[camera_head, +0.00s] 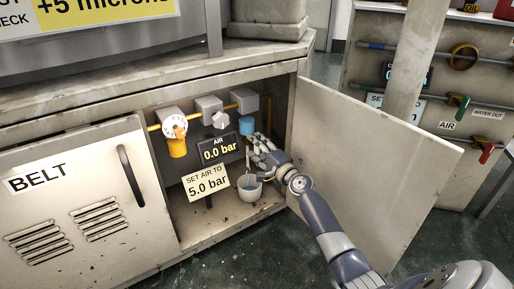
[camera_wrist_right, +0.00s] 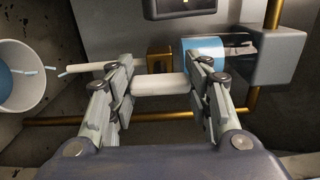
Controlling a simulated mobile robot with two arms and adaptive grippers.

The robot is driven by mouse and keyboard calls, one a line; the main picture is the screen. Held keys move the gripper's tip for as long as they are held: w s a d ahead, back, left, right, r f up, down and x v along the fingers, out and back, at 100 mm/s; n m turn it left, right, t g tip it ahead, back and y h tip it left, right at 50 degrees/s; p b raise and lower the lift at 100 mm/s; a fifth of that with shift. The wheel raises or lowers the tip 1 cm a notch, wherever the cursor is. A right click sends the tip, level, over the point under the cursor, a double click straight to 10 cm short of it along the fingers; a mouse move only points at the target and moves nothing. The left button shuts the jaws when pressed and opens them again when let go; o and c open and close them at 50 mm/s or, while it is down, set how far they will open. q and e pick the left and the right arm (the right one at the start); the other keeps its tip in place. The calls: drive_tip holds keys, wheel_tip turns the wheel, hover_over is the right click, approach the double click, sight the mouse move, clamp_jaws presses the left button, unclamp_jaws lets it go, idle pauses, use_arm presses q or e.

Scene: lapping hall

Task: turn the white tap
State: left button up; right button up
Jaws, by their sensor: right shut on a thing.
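The white tap (camera_wrist_right: 160,84) is a short pale bar in the right wrist view, beside the blue bowl (camera_wrist_right: 203,55) of a grey unit. My right gripper (camera_head: 261,150) reaches into the open cabinet, just below the blue bowl (camera_head: 246,125) in the head view. In the right wrist view its fingers (camera_wrist_right: 161,90) are on both sides of the white tap, shut on it. In the head view the fingers hide the tap. A thin white tube (camera_wrist_right: 88,67) lies left of the tap, towards a bucket (camera_wrist_right: 25,75). My left gripper is not in view.
The bucket (camera_head: 249,188) stands on the cabinet floor below my right gripper. A yellow bowl unit (camera_head: 176,147), a grey knob (camera_head: 220,120), a 0.0 bar display (camera_head: 219,149) and a sign (camera_head: 208,181) are to the left. An open door (camera_head: 370,150) flanks my right arm.

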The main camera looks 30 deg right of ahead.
drive_tip(key=o, duration=0.8)
drive_tip(key=shift+s, duration=0.1)
drive_tip(key=s, duration=1.2)
